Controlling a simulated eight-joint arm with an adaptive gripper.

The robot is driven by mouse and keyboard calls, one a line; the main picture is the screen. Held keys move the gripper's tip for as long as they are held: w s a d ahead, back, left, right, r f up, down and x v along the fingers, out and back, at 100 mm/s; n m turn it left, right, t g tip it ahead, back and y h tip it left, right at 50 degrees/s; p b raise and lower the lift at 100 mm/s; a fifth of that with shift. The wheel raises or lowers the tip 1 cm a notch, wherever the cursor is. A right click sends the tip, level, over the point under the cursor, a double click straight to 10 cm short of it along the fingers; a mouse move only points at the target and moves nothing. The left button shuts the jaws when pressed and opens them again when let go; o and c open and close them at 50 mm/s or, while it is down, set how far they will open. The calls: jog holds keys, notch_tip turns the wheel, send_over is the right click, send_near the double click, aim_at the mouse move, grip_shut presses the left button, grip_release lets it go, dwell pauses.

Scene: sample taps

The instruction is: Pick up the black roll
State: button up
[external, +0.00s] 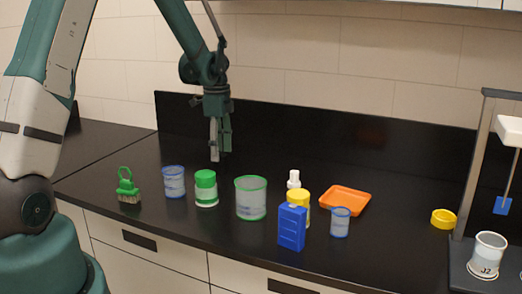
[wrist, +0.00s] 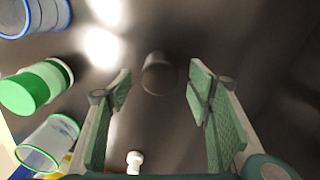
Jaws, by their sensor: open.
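The black roll (wrist: 158,77) shows in the wrist view as a small dark cylinder on the black counter. It lies beyond and between my fingertips, with clear room on both sides. In the external view I cannot make it out against the dark counter. My gripper (wrist: 160,92) is open and empty, its green-padded fingers spread wide. In the external view my gripper (external: 219,152) points down above the back of the counter, behind the green-lidded jar.
A green-lidded jar (external: 206,188), blue-rimmed beaker (external: 173,183), green-rimmed beaker (external: 251,199) and green brush (external: 127,185) stand in front. A blue bottle (external: 292,227) and an orange tray (external: 344,201) are to the right. The dark backsplash (external: 300,135) rises behind.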

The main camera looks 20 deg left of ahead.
aim_at(216, 164)
jog(key=shift+f, duration=0.15)
jog(key=shift+f, duration=2.55)
jog(key=c, duration=1)
jog(key=shift+r, duration=0.1)
jog(key=shift+r, duration=4.9)
